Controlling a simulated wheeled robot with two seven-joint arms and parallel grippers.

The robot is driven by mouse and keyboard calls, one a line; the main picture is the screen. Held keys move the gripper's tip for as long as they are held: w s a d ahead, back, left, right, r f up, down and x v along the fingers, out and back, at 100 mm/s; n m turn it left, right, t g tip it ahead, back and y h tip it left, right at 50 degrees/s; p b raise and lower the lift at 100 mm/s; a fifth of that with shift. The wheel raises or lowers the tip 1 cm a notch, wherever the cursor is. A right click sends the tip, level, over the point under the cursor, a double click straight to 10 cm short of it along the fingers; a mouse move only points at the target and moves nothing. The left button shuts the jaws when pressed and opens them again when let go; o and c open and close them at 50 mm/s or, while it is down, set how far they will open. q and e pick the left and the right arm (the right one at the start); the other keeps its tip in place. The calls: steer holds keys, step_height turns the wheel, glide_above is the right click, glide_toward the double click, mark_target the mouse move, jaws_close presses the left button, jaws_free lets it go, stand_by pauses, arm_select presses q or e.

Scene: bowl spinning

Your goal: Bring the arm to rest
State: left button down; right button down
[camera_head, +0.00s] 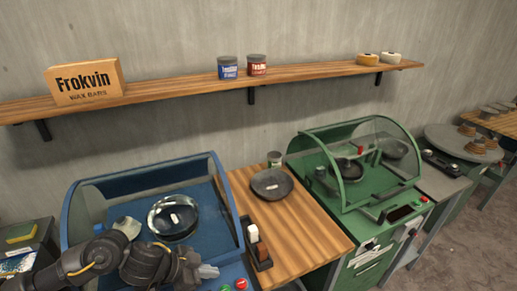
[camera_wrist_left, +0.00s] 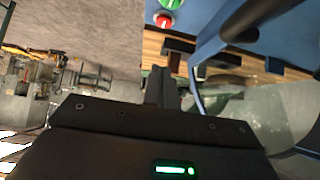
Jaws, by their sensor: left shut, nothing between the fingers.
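My left arm comes in from the lower left of the head view, across the front of the blue machine (camera_head: 88,205). Its gripper (camera_head: 208,271) is shut and empty near the machine's front right corner, by the red and green buttons (camera_head: 234,285). In the left wrist view the fingers (camera_wrist_left: 161,85) are together with nothing between them. The blue machine's front edge and buttons (camera_wrist_left: 165,20) show above them there. My right gripper is not in view.
A glossy dark bowl (camera_head: 173,218) sits inside the blue machine. A dark bowl (camera_head: 271,184) and a small rack (camera_head: 258,248) stand on the wooden table (camera_head: 300,235). A green machine (camera_head: 375,200) stands to the right. A shelf (camera_head: 190,84) runs along the wall.

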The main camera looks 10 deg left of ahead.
arm_select(q)
steer(key=d+n+t, duration=0.1)
steer(key=d+t, duration=0.2)
steer(key=d, duration=0.2)
steer(key=s+a+f+n+g+y, duration=0.2)
steer(key=s+a+f+n+y, duration=0.25)
steer(key=s, duration=0.55)
steer(key=s+a+f+n+g+y, duration=0.35)
steer(key=s+a+f, duration=0.2)
steer(key=s, duration=0.45)
step_height(320, 180, down, 32)
steer(key=s+r+b, duration=0.1)
steer(key=s+b, duration=0.1)
steer(key=b, duration=0.3)
steer(key=s+a+f+g+b, duration=0.1)
steer(key=s+a+f+b, duration=0.2)
steer(key=s+f, duration=1.2)
step_height(320, 180, down, 2)
steer(key=shift+s+f+b, duration=0.1)
steer(key=shift+s+b, duration=0.05)
steer(key=shift+b, duration=0.15)
steer(key=shift+s+g, duration=0.1)
steer(key=shift+g, duration=0.15)
